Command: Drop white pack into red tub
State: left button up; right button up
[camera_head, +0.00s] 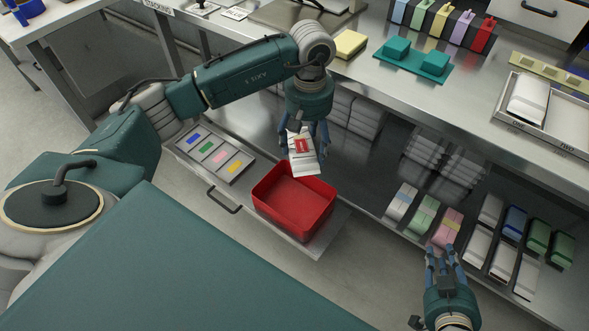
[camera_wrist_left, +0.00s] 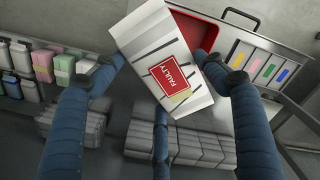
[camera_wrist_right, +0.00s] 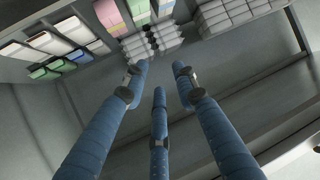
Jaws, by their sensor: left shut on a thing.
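The white pack (camera_head: 304,158) hangs in my left gripper (camera_head: 306,135), tilted, with a red label on its face. In the left wrist view the white pack (camera_wrist_left: 166,62) shows a red "FAULTY" label, and the blue fingers are closed on its sides. The red tub (camera_head: 294,198) is open and looks empty, on a pulled-out shelf below and close to the pack. Part of the tub (camera_wrist_left: 190,30) shows behind the pack in the left wrist view. My right gripper (camera_head: 440,252) is at the lower right, and its fingers (camera_wrist_right: 157,80) are spread and empty in the right wrist view.
A panel with coloured strips (camera_head: 214,153) lies left of the tub. Rows of coloured and white packs (camera_head: 478,240) stand on the lower shelf at right. The steel worktop (camera_head: 400,85) above holds a green fixture (camera_head: 414,60) and a tray (camera_head: 541,107).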

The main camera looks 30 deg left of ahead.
notch_tip(320, 180, up, 22)
jog(key=a+f+t+y+b, duration=0.1)
jog(key=a+t+y+b, duration=0.15)
jog(key=t+b, duration=0.65)
pick_arm(q)
jog(key=a+f+n+b, duration=0.1)
jog(key=a+f, duration=0.1)
jog(key=f, duration=0.8)
jog(key=w+a+f+n+b, duration=0.1)
jog(key=a+f, duration=0.2)
jog(key=f, duration=0.7)
jog(key=shift+f, duration=0.2)
pick_arm(e)
jog(key=s+d+r+t+y, duration=0.1)
jog(key=s+r+t, duration=0.4)
jog(key=r, duration=0.5)
jog(key=shift+s+d+r+t+y, duration=0.2)
jog(key=shift+s+t+y, duration=0.1)
jog(key=shift+s+y, duration=0.65)
jog(key=shift+s, duration=0.15)
pick_arm(q)
jog(key=o, duration=1.2)
notch_tip(320, 180, up, 12)
